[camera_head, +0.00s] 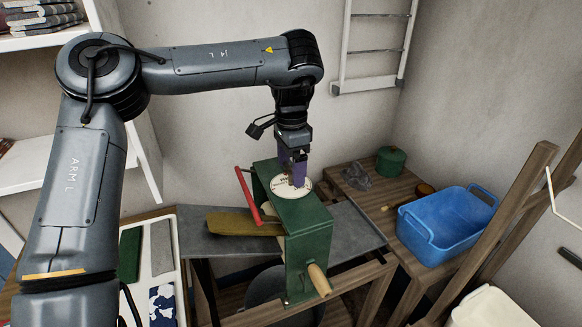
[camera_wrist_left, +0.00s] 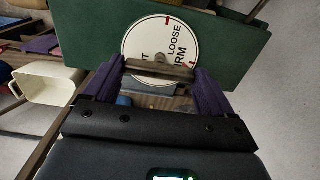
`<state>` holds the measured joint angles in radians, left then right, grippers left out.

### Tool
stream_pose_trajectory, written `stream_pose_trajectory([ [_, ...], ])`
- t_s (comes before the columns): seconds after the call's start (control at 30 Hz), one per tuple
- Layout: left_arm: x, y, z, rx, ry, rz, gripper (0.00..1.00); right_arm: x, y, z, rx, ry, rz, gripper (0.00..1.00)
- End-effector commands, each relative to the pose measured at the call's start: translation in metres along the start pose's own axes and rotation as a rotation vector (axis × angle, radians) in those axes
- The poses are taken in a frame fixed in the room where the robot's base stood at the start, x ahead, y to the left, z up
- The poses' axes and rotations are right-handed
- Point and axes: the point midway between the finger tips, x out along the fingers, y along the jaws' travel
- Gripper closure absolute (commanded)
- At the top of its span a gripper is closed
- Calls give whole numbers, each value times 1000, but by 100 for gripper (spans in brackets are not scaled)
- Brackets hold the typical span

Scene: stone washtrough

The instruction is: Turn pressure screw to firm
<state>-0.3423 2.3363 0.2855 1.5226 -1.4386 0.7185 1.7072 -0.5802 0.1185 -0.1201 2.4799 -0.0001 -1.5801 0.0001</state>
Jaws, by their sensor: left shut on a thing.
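The pressure screw shows in the left wrist view as a dark bar-shaped handle (camera_wrist_left: 160,68) over a round white dial (camera_wrist_left: 150,35) with red marks. "LOOSE" and part of "FIRM" can be read on the dial; other lettering is partly covered. In the head view the dial (camera_head: 279,189) sits on top of a green housing (camera_head: 310,238). My left gripper (camera_head: 297,181), with purple fingers, points down onto the dial. In the left wrist view its fingers (camera_wrist_left: 158,76) are at the two ends of the handle, shut on it. My right gripper is not in view.
A red lever (camera_head: 248,196) and a wooden handle (camera_head: 319,281) stick out from the housing. A mustard cloth (camera_head: 235,223) lies at its left side. A blue tub (camera_head: 447,228) and a green pot (camera_head: 390,161) stand at right. A white tray (camera_head: 178,263) lies at left.

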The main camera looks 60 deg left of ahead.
Motion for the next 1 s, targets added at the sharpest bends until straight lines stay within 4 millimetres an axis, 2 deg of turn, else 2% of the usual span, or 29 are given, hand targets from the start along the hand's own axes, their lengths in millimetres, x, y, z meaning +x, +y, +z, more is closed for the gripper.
stream_pose_trajectory([
  [0.43,-2,1,0,-14,2,1,45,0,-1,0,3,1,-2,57],
  [0.47,-2,1,0,-14,2,1,13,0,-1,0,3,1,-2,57],
  [0.57,-2,1,0,-13,1,1,0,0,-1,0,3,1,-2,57],
  [0.83,-3,0,0,-12,1,0,0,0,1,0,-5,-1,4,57],
  [1.0,-17,0,0,-12,1,-3,0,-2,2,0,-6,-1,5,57],
])
